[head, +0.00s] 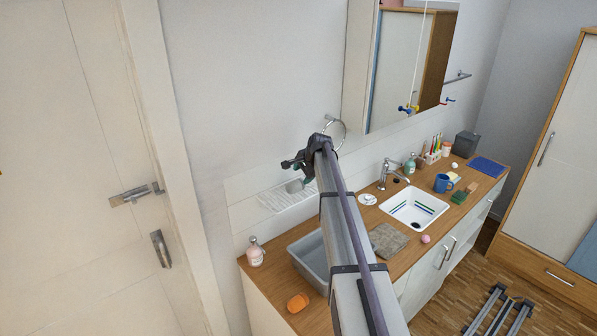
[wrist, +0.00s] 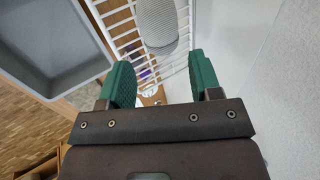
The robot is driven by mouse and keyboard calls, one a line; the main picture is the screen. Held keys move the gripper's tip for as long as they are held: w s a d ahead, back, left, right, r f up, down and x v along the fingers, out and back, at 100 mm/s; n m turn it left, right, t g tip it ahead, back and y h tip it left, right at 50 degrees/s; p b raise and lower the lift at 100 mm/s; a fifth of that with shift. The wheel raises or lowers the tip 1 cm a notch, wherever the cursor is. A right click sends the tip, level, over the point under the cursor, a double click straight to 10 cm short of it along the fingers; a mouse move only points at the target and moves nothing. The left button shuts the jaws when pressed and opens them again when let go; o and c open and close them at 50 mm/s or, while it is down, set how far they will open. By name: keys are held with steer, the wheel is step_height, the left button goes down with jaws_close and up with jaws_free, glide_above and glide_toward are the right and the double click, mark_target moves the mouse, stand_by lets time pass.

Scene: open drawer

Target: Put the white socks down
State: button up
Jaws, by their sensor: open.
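A pale grey-white, ribbed bundle (wrist: 160,24), which looks like the white socks, lies on the white wire rack (wrist: 117,22) at the top of the wrist view. In the head view the bundle (head: 295,186) is a small grey shape on the rack (head: 272,200) against the wall. My gripper (wrist: 158,82) has its green fingers spread, with nothing held between them. The bundle lies beyond the fingertips and appears apart from them. In the head view my gripper (head: 297,172) is just above the rack, and my arm hides part of that area.
A grey tub (head: 309,263) stands on the wooden counter below the rack; it also shows in the wrist view (wrist: 52,45). A soap bottle (head: 255,253), an orange item (head: 298,302), a grey cloth (head: 388,240) and a sink (head: 414,208) are nearby. The wall is close behind.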

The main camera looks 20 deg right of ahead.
steer(key=p+v, duration=0.2)
steer(key=v, duration=0.2)
steer(key=shift+s+r, duration=0.1)
steer(key=shift+r, duration=0.15)
steer(key=s+a+f+n+g, duration=0.25)
steer(key=s+a+n, duration=0.45)
steer(key=s+a, duration=1)
steer(key=s+a+n+g, duration=0.1)
steer(key=s+a+n, duration=0.2)
steer(key=s, duration=0.4)
steer(key=s+a+n+g+h, duration=0.15)
steer(key=s+a, duration=0.25)
steer(key=s, duration=0.4)
steer(key=s+a+n+g, duration=0.1)
steer(key=s+a+n, duration=0.25)
steer(key=s, duration=0.35)
step_height(320, 180, down, 20)
steer(key=b, duration=2)
steer(key=shift+f+b, duration=0.15)
steer(key=shift+b, duration=0.15)
steer(key=shift+w, duration=0.1)
